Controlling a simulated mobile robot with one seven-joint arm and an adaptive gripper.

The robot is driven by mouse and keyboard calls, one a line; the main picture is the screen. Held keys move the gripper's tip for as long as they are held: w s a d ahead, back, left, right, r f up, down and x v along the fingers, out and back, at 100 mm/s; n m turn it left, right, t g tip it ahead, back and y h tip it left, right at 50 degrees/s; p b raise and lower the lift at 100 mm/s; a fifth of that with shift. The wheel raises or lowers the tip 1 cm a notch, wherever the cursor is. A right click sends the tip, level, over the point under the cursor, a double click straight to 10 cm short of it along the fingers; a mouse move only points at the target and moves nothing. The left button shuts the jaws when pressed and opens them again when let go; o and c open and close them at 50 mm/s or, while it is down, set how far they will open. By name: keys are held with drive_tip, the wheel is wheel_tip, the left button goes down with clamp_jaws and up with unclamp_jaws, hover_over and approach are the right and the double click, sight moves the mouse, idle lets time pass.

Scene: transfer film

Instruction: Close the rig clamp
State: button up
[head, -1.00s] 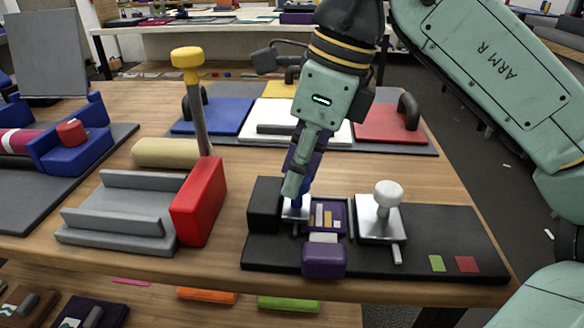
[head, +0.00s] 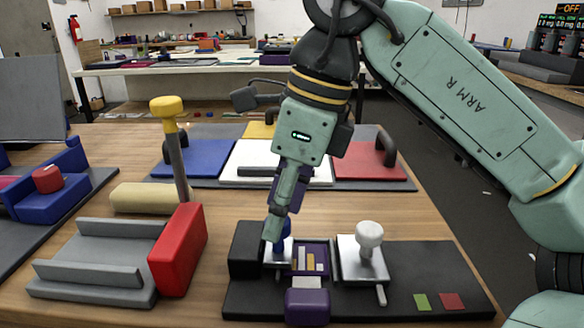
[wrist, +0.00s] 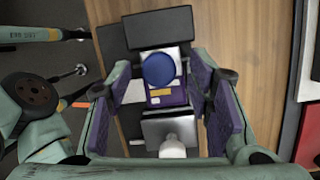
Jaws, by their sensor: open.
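The rig (head: 385,305) is a black base with a black block (head: 247,250) at its left end. A blue knob (head: 283,245) stands over a bright metal plate beside that block. A purple holder (head: 307,303) with small light pieces sits in the middle. A white knob (head: 369,235) stands on a second metal plate (head: 362,268) to its right. I cannot tell which part is the clamp's handle. My gripper (head: 277,230) points down at the blue knob and partly covers it. In the wrist view the open purple-padded fingers lie either side of the blue knob (wrist: 158,69), apart from it.
A red block (head: 177,250) with a grey channel (head: 100,262) and a yellow-topped post (head: 167,110) stand left of the rig. Blue, white and red panels with handles lie behind it. The rig's right end, with green and red squares (head: 451,301), is clear.

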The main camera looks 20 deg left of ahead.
drive_tip(key=v, duration=1)
drive_tip(key=shift+r, duration=0.35)
drive_tip(key=shift+s+d, duration=0.1)
drive_tip(key=shift+d, duration=0.05)
